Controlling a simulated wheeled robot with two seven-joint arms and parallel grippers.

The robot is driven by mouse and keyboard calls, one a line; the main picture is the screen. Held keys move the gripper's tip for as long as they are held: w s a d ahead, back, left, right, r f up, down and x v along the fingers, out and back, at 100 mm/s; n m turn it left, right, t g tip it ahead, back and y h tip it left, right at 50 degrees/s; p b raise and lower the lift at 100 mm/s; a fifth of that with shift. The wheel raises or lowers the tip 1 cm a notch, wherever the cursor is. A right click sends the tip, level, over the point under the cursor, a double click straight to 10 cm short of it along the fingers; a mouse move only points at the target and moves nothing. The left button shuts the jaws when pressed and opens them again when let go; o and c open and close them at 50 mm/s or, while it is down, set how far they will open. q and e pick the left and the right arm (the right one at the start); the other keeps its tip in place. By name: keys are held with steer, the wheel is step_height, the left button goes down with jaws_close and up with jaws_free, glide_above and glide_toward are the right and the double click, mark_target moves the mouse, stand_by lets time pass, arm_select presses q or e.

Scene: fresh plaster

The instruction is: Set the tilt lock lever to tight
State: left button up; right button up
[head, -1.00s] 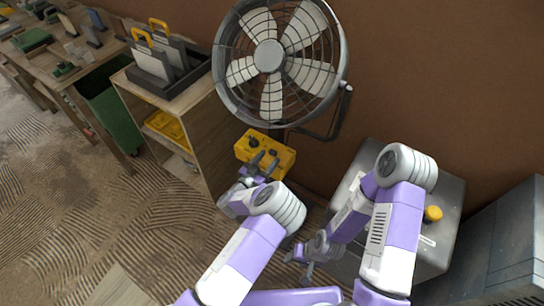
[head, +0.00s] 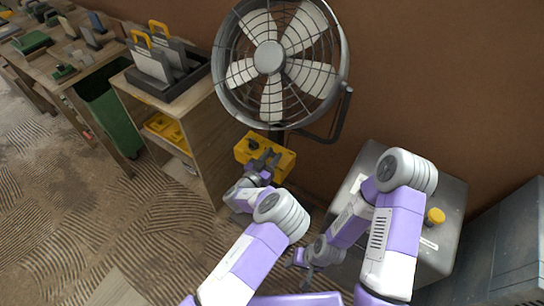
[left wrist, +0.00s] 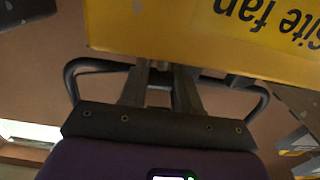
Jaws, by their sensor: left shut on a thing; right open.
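A yellow control box (head: 285,163) sits below the large wall fan (head: 268,57). In the left wrist view the box (left wrist: 190,25) bears the words "Site fan", upside down. A dark knob (head: 253,144) shows on its front. My left gripper (head: 265,158) is at the front of the box, shut on a small dark part there that I take to be the tilt lock lever. The fingers hide most of it, so its setting cannot be read. The left fingers (left wrist: 162,75) also show in the left wrist view. My right gripper (head: 298,266) is open and empty, low in front of the grey cabinet.
A grey cabinet (head: 452,195) with a yellow knob (head: 435,216) stands at the right, beside a larger grey box (head: 510,245). A wooden shelf unit (head: 200,125) is left of the yellow box. A green bin (head: 113,115) and workbench stand further left. The floor at left is clear.

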arm_select(q)
steer(key=shift+w+r+g+y+p, duration=0.2)
steer(key=shift+r+g+y+p, duration=0.15)
steer(key=shift+p, duration=0.8)
steer(key=shift+w+d+r+g+y+p, duration=0.3)
steer(key=shift+g+p, duration=0.35)
steer(key=shift+p, duration=0.35)
steer(key=shift+w+d+g+y+p, duration=0.2)
steer(key=shift+w+g+y+p, duration=0.05)
steer(key=shift+g+y+p, duration=0.25)
steer(key=shift+w+d+g+y+p, duration=0.25)
steer(key=shift+g+y+p, duration=0.1)
steer(key=shift+g+p, duration=0.25)
steer(key=shift+w+d+f+g+y, duration=0.15)
steer(key=shift+w+f+g+y, duration=0.1)
steer(key=shift+g+y, duration=0.35)
steer(key=shift+p, duration=0.3)
steer(key=o, duration=1)
